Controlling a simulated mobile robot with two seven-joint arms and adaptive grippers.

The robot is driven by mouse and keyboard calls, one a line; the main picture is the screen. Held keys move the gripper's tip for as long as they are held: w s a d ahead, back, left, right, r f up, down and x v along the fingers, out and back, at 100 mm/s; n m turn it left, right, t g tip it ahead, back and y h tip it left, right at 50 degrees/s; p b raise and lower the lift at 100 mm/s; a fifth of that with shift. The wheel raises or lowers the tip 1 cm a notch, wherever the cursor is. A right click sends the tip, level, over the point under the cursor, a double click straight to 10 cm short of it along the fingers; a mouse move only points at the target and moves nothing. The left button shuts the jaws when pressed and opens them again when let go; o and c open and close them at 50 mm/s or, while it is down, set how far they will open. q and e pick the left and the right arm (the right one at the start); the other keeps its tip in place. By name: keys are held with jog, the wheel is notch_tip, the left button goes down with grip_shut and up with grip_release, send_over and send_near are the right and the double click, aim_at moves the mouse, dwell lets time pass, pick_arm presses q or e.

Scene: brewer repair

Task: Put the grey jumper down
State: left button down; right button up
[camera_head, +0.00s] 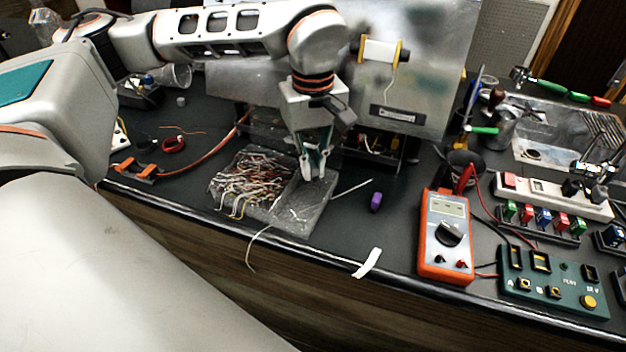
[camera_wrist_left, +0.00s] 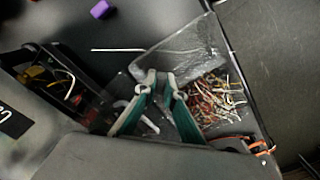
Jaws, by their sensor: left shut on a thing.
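My left gripper (camera_head: 314,174) points down over the empty right part of a clear, shallow tray (camera_head: 305,209). It also shows in the left wrist view (camera_wrist_left: 158,84), with its fingertips close together. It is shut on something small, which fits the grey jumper. The jumper itself is too small and too close in colour to the tray to make out. The tray's left part holds a heap of red, white and brown jumper wires (camera_head: 252,180), also in the left wrist view (camera_wrist_left: 215,98). My right gripper is not in view.
A thin white stick (camera_head: 352,187) and a purple piece (camera_head: 376,201) lie right of the tray. A metal panel with a spool (camera_head: 381,51) stands behind. An orange multimeter (camera_head: 445,235) and a green board (camera_head: 553,280) are at the right. The table's front edge is close.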

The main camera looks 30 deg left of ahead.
aim_at(313, 193)
pick_arm(q)
jog(key=shift+f, duration=2.15)
jog(key=shift+f, duration=0.15)
jog(key=c, duration=2.1)
grip_release()
jog(key=shift+c, duration=0.2)
notch_tip(313, 193, up, 12)
jog(key=shift+r, duration=0.2)
jog(key=shift+s+f, duration=0.1)
